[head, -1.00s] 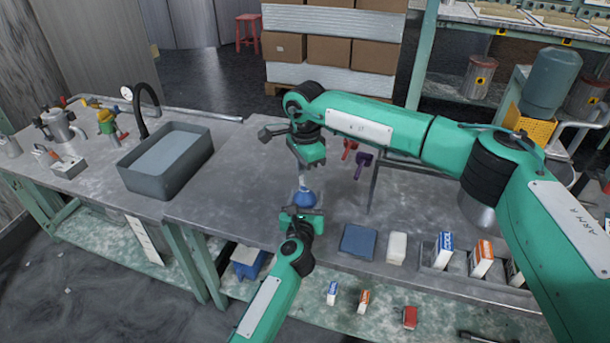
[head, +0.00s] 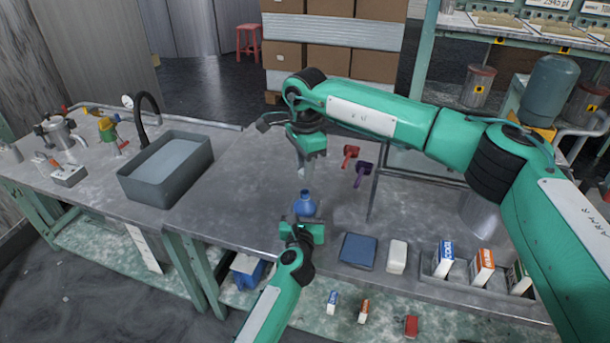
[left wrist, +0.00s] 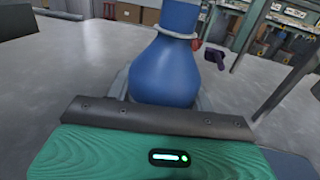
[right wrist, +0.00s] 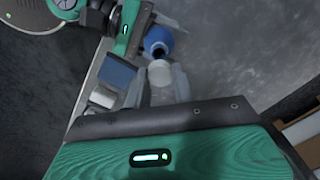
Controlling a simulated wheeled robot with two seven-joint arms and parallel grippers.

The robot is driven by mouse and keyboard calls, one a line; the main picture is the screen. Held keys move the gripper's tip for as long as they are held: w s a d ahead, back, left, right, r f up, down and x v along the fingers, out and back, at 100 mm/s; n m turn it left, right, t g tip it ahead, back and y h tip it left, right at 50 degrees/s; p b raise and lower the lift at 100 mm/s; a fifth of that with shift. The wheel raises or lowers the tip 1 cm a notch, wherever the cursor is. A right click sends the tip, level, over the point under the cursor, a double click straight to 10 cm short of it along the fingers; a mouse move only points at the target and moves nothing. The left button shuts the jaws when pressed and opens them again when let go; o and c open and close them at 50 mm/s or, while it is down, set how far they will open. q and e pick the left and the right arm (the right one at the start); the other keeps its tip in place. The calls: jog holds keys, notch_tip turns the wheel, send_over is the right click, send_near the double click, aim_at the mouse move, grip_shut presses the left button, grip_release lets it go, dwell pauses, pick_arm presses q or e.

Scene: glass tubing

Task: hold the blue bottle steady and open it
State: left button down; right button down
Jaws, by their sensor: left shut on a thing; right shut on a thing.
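The blue bottle (head: 305,205) stands upright near the front edge of the grey table. Its neck top shows dark and uncovered in the right wrist view (right wrist: 158,47). My left gripper (head: 304,220) is shut on the bottle's body from the front; the body fills the space between its fingers in the left wrist view (left wrist: 165,75). My right gripper (head: 304,168) is above the bottle, pointing down. It is shut on a pale, translucent stopper (right wrist: 160,74), which is held apart from the bottle neck.
A red clamp-like piece (head: 350,155) and a purple one (head: 361,175) are right of the bottle. A blue block (head: 358,249) and a white block (head: 397,257) lie to the front right. A grey basin (head: 168,168) stands left. The table between basin and bottle is clear.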

pick_arm(q)
jog(key=shift+c, duration=2.4)
grip_release()
